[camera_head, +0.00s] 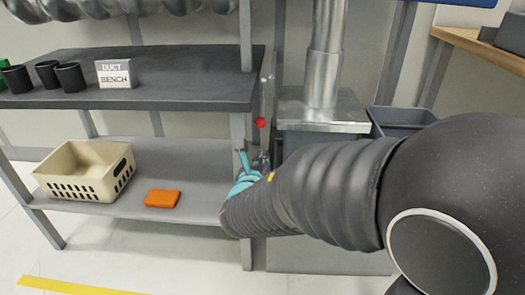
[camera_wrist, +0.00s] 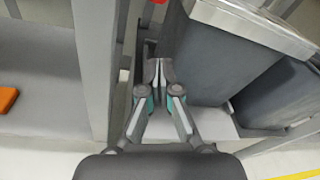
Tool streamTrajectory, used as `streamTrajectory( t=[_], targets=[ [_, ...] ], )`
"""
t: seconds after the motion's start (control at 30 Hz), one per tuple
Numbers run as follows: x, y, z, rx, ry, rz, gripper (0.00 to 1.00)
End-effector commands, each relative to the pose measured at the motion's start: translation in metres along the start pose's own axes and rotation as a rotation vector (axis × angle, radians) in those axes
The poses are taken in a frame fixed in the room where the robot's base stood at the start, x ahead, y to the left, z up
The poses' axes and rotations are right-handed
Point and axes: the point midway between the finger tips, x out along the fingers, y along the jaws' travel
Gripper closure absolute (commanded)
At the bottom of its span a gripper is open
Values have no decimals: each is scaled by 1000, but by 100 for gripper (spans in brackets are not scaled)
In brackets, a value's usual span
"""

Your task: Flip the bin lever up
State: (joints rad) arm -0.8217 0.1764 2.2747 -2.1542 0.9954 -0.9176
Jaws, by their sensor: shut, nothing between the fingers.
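The bin lever shows a red knob (camera_head: 261,122) in the head view, beside the grey bin (camera_head: 318,143) and near a bench leg. A small bit of the red knob (camera_wrist: 160,2) shows at the top edge of the wrist view. My gripper (camera_head: 262,160) is shut and empty, below the knob in the head view. In the wrist view my gripper (camera_wrist: 158,72) has its fingertips together, between the bench post and the bin. It appears apart from the red knob. Most of the lever below the knob is hidden or too small to tell.
A two-level bench (camera_head: 190,88) stands at left, its post (camera_wrist: 95,60) close to my gripper. A cream basket (camera_head: 84,172) and an orange cloth (camera_head: 162,198) lie on its lower shelf. A metal duct (camera_head: 326,50) rises from the bin. A grey tub (camera_head: 400,120) stands at right.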

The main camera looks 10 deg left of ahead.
Motion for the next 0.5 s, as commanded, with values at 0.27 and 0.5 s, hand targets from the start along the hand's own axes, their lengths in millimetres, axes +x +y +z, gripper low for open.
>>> streamTrajectory(
  t=[0.27, 0.5],
  targets=[
    [52, -1, -1, -1, 2, -4, 100],
    [81, -1, 12, 1, -3, 0, 100]
  ],
)
